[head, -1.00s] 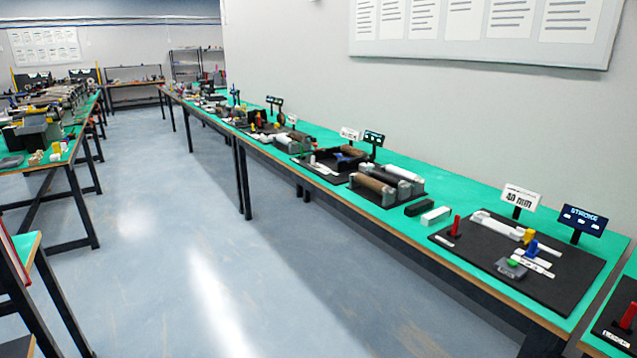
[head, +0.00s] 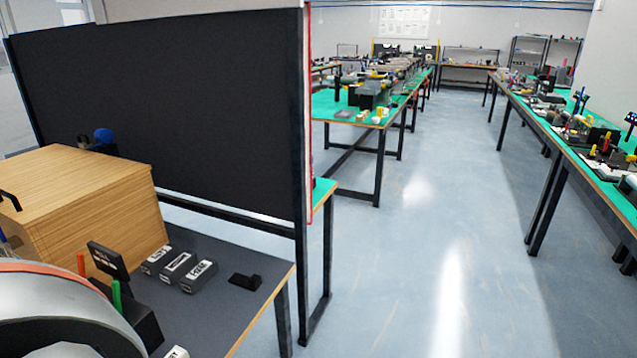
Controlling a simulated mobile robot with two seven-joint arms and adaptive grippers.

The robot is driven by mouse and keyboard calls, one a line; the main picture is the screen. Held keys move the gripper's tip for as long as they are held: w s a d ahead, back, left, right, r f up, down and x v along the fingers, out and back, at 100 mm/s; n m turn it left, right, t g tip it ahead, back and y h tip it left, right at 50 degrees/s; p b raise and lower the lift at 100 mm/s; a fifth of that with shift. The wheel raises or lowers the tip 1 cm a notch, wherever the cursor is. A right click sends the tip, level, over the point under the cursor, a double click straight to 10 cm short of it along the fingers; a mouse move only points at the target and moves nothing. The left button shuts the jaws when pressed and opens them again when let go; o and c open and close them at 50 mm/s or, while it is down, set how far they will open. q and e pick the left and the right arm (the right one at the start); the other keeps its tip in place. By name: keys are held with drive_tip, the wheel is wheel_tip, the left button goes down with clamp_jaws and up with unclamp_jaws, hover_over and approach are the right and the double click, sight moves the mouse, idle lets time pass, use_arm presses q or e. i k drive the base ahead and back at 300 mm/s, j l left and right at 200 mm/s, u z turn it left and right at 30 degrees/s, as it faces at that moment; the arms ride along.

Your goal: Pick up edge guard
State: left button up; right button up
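A small black angled piece (head: 245,281) lies on the dark grey top of the near left table (head: 222,318), close to its right edge. It may be the edge guard, but I cannot tell for sure. Neither of my grippers shows in the head view.
Several labelled grey blocks (head: 178,267) lie left of the black piece. A wooden box (head: 85,205) and a black holder with red and green sticks (head: 125,320) stand further left. A black panel (head: 160,105) rises behind. The floor aisle (head: 420,250) is clear.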

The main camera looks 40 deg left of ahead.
sight(252, 284)
drive_tip(key=i+u, duration=0.3)
drive_tip(key=i, duration=0.4)
drive_tip(key=i+u, duration=0.3)
drive_tip(key=i, duration=0.4)
drive_tip(key=i+u, duration=0.25)
drive_tip(key=u, duration=0.2)
drive_tip(key=i+l+u, duration=0.15)
drive_tip(key=u, duration=0.25)
drive_tip(key=i+l+u, duration=0.2)
drive_tip(key=i+u, duration=0.25)
drive_tip(key=k, duration=0.1)
